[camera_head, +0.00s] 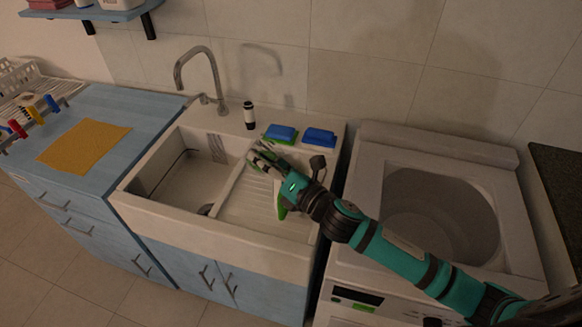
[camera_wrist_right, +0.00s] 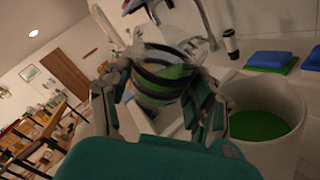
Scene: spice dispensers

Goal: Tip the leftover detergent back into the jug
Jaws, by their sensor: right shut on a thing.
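My right gripper (camera_head: 262,160) is over the ribbed drainboard of the sink, shut on a small cup-like container (camera_wrist_right: 165,78) with green and dark bands. In the right wrist view the container sits tilted between the fingers (camera_wrist_right: 165,100). A pale, wide-mouthed jug (camera_wrist_right: 292,140) holding green liquid (camera_wrist_right: 262,125) stands just to the right of the gripper in that view. In the head view a green patch (camera_head: 282,207) shows beside my right arm; the arm hides most of what it belongs to. Whether liquid is inside the held container cannot be told. My left gripper is not in view.
The white sink (camera_head: 175,205) has a curved tap (camera_head: 198,62) behind it. A black-and-white bottle (camera_head: 249,115) and blue and green sponges (camera_head: 281,134) sit on its back ledge. A top-loading washer (camera_head: 360,180) stands right; a blue counter (camera_head: 88,118) with a yellow cloth (camera_head: 85,145) stands left.

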